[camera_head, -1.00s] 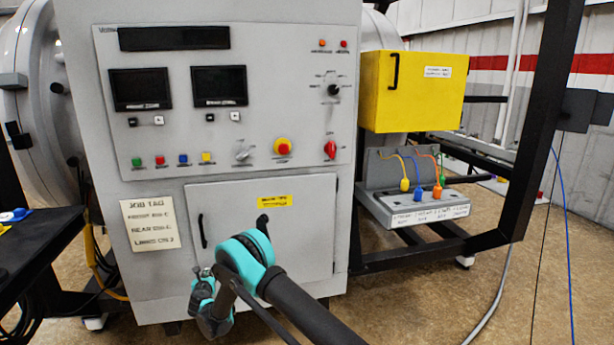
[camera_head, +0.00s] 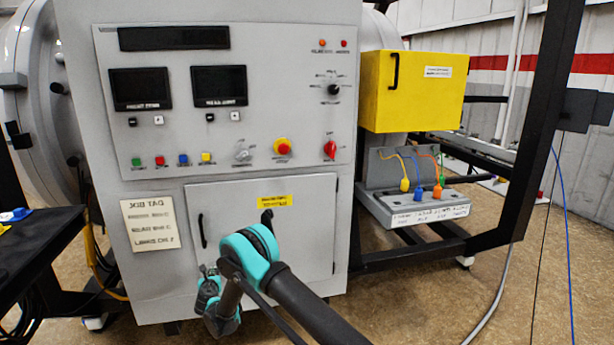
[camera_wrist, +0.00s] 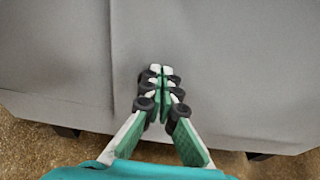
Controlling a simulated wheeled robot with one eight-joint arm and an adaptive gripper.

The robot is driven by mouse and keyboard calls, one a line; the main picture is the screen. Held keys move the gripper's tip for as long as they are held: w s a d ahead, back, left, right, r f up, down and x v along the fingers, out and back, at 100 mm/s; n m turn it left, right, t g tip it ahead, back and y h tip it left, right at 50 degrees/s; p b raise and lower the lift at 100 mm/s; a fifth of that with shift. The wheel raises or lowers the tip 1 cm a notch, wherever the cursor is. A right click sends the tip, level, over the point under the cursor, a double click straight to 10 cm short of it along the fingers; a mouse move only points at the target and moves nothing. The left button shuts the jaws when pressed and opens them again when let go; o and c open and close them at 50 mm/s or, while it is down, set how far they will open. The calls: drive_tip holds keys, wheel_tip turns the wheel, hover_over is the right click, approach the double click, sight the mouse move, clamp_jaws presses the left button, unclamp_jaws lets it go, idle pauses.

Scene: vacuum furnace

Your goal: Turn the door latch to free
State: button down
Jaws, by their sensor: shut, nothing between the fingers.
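The lower cabinet door (camera_head: 300,200) is grey and looks closed. A small black latch lever (camera_head: 267,217) stands on it under a yellow label, partly hidden behind my arm. A black pull handle (camera_head: 202,231) is on the door's left side. In the wrist view my gripper (camera_wrist: 160,72) is shut and empty, with its fingertips together in front of a grey panel (camera_wrist: 225,60) low on the cabinet. The latch does not show in that view. In the head view the fingers are hidden by my arm, which is below the latch.
Above the door is a control panel (camera_head: 265,110) with screens, buttons and a red emergency stop (camera_head: 282,147). A yellow box (camera_head: 425,90) and a black frame (camera_head: 530,130) stand at the right. A dark table (camera_head: 30,245) is at the left. Open floor lies at the lower right.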

drive_tip(key=shift+w+d+f, duration=0.15)
drive_tip(key=shift+d+f, duration=0.05)
drive_tip(key=shift+d, duration=0.4)
drive_tip(key=shift+r, duration=0.15)
idle(0.3)
drive_tip(key=s+d, duration=0.1)
drive_tip(key=s, duration=0.4)
drive_tip(key=shift+s+d+r, duration=0.25)
drive_tip(key=shift+s+d, duration=0.1)
drive_tip(key=shift+s, duration=0.05)
drive_tip(key=shift+a, duration=0.1)
drive_tip(key=shift+w+a+f, duration=0.15)
drive_tip(key=shift+w+a, duration=1.1)
drive_tip(key=shift+a, duration=0.1)
drive_tip(key=shift+w+a+f, duration=0.1)
drive_tip(key=shift+w+a, duration=1.1)
drive_tip(key=shift+a, duration=0.1)
